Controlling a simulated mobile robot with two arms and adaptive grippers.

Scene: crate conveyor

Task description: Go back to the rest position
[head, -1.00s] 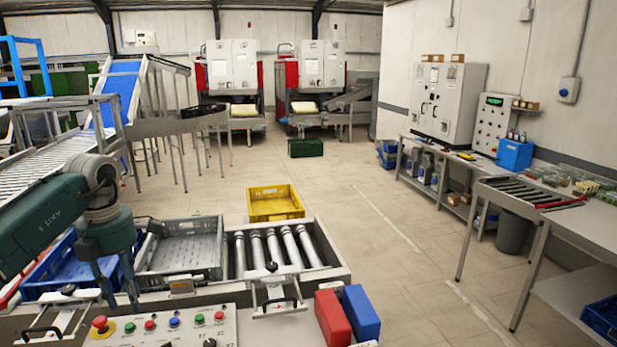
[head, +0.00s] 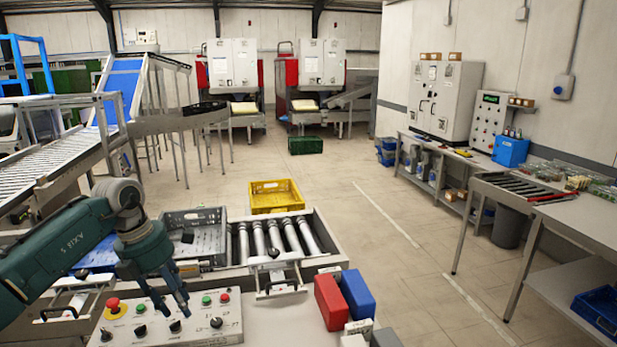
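My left gripper (head: 170,306) hangs from the green arm that comes in from the left. It points down over the near control panel, and its fingers are apart with nothing seen between them. It is in front of the grey crate and the roller conveyor. My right gripper is not in the head view.
The control panel (head: 205,329) has a red stop button (head: 113,305). Behind it are a grey crate (head: 205,240), rollers (head: 275,240) and a yellow crate (head: 276,197). A red box (head: 330,303) and a blue box (head: 358,295) stand right of the panel.

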